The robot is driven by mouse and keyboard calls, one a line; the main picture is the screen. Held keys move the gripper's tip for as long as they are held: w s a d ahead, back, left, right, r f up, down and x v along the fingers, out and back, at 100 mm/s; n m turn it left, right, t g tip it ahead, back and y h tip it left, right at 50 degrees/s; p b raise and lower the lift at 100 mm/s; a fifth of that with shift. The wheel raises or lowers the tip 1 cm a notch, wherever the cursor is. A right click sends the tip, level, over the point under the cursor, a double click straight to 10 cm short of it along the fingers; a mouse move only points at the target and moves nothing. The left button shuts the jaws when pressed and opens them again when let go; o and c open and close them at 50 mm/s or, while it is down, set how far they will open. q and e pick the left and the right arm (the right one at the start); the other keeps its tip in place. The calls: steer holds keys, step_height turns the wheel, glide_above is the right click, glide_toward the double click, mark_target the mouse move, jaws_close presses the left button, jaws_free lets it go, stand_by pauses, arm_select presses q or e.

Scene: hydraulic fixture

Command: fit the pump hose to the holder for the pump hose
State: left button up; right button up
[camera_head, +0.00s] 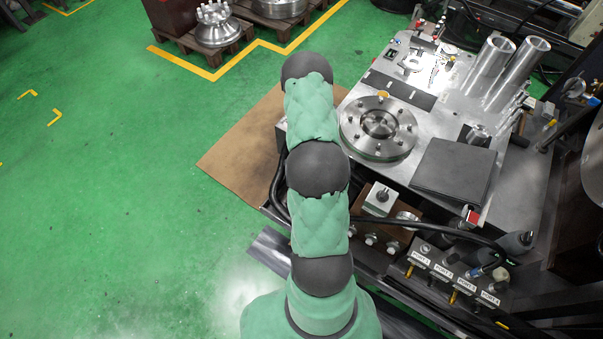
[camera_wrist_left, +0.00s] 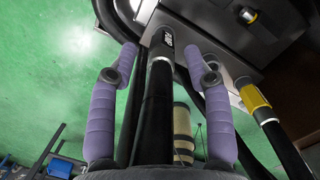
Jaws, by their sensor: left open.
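In the left wrist view my left gripper (camera_wrist_left: 160,54) is open, with one purple finger on each side of a thick black hose (camera_wrist_left: 156,112). The hose runs up the middle between the fingers, with visible gaps at both sides. Its upper end is a dark sleeve with white lettering (camera_wrist_left: 165,48), beside a grey metal part. I take this to be the pump hose. In the head view one of my arms crosses the middle, and no gripper shows. Black hoses (camera_head: 385,222) run along the fixture's near side. I cannot tell which part is the hose holder.
The fixture table (camera_head: 390,185) carries a round steel flange (camera_head: 351,136), a dark square plate (camera_head: 453,170) and two upright metal tubes (camera_head: 489,62). A labelled port block (camera_head: 455,272) sits low at its front. A yellow-banded hose (camera_wrist_left: 254,98) lies right of my fingers. Green floor is open at left.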

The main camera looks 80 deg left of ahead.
arm_select(q)
steer(key=shift+d+r, duration=0.15)
steer(key=shift+r, duration=1.4)
steer(key=shift+d+r, duration=0.1)
steer(key=shift+r, duration=1.45)
steer(key=shift+w+d+r, duration=0.1)
steer(key=shift+d+r, duration=0.05)
steer(key=shift+r, duration=0.35)
